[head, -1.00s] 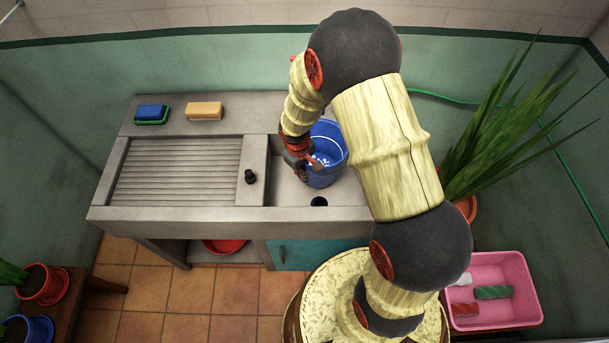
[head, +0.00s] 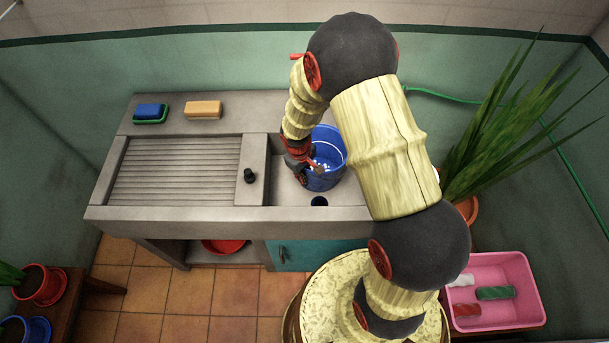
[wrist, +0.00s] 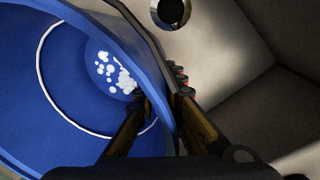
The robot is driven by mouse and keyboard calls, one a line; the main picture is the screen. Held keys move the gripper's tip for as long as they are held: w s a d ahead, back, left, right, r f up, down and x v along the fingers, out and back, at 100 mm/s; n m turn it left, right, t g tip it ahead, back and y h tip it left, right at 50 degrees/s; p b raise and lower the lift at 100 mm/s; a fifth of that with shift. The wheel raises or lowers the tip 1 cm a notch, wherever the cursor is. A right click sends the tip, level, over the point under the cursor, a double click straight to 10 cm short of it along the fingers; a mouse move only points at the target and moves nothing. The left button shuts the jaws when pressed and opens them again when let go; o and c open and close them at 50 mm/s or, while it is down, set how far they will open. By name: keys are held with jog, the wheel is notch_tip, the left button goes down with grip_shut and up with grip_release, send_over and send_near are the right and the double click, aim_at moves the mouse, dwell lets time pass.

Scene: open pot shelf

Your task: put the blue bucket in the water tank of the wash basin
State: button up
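The blue bucket (head: 325,177) is inside the water tank (head: 282,185), the grey open basin at the right of the wash basin. It looks about upright, with white foam and a thin pale handle ring visible inside. I cannot tell whether its base touches the tank floor. My gripper (head: 309,170) is at the bucket's left side. In the wrist view my gripper (wrist: 162,103) has one finger inside the blue bucket (wrist: 75,120) and one outside, pinching the rim wall between them. The bucket's right side is partly hidden by my arm.
A dark round drain (head: 319,201) lies in front of the bucket. A plant (head: 500,140) stands right.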

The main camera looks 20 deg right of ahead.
jog(key=shift+o, duration=1.4)
jog(key=r+p, duration=0.1)
jog(key=r, duration=0.3)
jog(key=a+r+p, duration=0.1)
jog(key=r, duration=0.4)
jog(key=r+p, duration=0.2)
jog(key=r, duration=0.2)
jog(key=shift+s+a+r, duration=0.15)
jog(key=shift+s+r, duration=0.1)
jog(key=shift+r, duration=0.05)
jog(key=s+r+m+t, duration=0.1)
jog(key=s+r, duration=0.2)
jog(key=r, duration=0.7)
jog(key=s+r+m+t, duration=0.15)
jog(key=s+r, duration=0.25)
jog(key=r, duration=0.6)
jog(key=s+a+r+m+t+y, duration=0.1)
jog(key=s+a+r+m+t, duration=0.1)
jog(key=s+r, duration=0.7)
jog(key=s, duration=0.3)
jog(key=shift+r, duration=0.25)
jog(key=shift+t, duration=0.25)
jog(key=shift+f, duration=0.1)
